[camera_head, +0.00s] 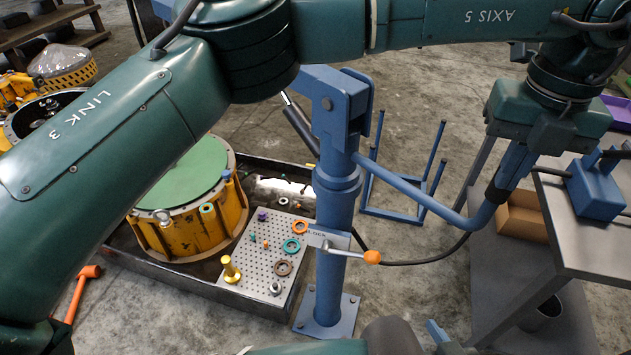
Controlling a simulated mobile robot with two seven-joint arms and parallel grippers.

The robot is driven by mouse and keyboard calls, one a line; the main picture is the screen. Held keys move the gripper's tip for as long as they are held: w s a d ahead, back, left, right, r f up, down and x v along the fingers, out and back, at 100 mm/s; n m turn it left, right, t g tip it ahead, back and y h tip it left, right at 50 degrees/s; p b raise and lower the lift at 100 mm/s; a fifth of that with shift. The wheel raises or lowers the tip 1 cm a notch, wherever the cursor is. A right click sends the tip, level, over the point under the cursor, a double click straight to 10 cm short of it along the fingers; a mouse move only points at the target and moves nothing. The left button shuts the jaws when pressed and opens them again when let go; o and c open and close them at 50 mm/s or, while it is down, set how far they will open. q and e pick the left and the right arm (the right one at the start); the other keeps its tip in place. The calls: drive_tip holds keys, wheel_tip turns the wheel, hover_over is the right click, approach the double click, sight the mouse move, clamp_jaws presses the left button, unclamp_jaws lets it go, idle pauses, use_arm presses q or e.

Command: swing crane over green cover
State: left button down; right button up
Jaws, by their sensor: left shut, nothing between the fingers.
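The green cover (190,172) lies on top of a round yellow housing (190,232) at the left, partly hidden behind my left arm. The blue crane (333,225) stands upright right of it on a bolted foot plate. The crane's boom runs up and left behind my arm, so its end is hidden. A bent blue push bar (425,198) reaches right from the post. My left gripper (497,187) is at the bar's upturned end, shut, with nothing visibly gripped. My right arm shows only at the bottom edge; its fingers cannot be made out.
A perforated board (262,275) with coloured rings and small parts lies on the dark tray (165,275) beside the crane. An orange-knobbed lever (371,257) sticks out from the post. A grey table (580,225) stands at the right.

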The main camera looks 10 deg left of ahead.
use_arm(q)
drive_tip(key=shift+w, duration=0.35)
use_arm(e)
drive_tip(key=shift+r, duration=0.15)
use_arm(q)
drive_tip(key=shift+w+d+p, duration=0.25)
drive_tip(key=shift+w+p, duration=0.2)
drive_tip(key=shift+p, duration=0.15)
drive_tip(key=shift+w+d+p, duration=0.25)
drive_tip(key=shift+w+p, duration=0.15)
drive_tip(key=shift+w, duration=0.1)
drive_tip(key=shift+f, duration=0.1)
use_arm(e)
drive_tip(key=shift+r, duration=0.9)
use_arm(q)
drive_tip(key=shift+w, duration=0.1)
use_arm(e)
drive_tip(key=shift+d, duration=0.1)
